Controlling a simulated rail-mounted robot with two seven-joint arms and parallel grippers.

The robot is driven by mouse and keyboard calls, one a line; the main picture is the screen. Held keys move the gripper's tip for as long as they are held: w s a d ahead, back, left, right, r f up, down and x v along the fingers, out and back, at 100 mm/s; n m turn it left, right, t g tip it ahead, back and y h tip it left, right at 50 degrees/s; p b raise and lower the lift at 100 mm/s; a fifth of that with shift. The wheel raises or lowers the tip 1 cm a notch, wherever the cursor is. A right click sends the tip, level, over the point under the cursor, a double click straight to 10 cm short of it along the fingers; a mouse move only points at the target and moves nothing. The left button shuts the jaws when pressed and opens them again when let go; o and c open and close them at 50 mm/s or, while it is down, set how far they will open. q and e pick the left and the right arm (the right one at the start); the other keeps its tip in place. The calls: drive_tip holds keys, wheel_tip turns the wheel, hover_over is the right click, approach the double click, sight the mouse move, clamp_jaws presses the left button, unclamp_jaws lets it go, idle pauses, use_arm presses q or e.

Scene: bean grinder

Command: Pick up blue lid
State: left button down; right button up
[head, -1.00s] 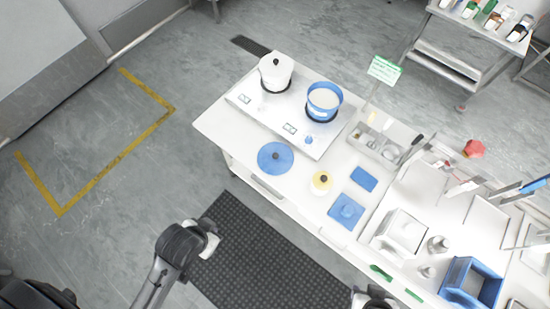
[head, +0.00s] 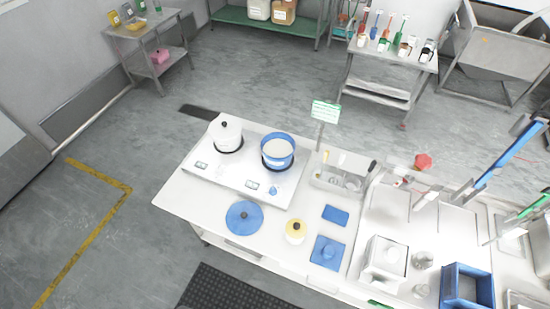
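The blue lid (head: 244,217) is a round blue disc with a dark knob. It lies flat on the white table (head: 185,196), near its front left edge, in the head view. A blue pot (head: 277,152) with pale contents and no lid on it stands behind it on the right side of the two-burner cooker (head: 256,183). A white pot (head: 226,133) with a dark-knobbed lid stands on the left side. Neither of my grippers shows in the head view now.
A small yellow-topped container (head: 295,231) stands right of the lid. A blue square piece (head: 327,252) and a flat blue rectangle (head: 335,215) lie farther right. A blue bin (head: 467,288) stands at the right front. A dark mat (head: 235,290) lies on the floor in front.

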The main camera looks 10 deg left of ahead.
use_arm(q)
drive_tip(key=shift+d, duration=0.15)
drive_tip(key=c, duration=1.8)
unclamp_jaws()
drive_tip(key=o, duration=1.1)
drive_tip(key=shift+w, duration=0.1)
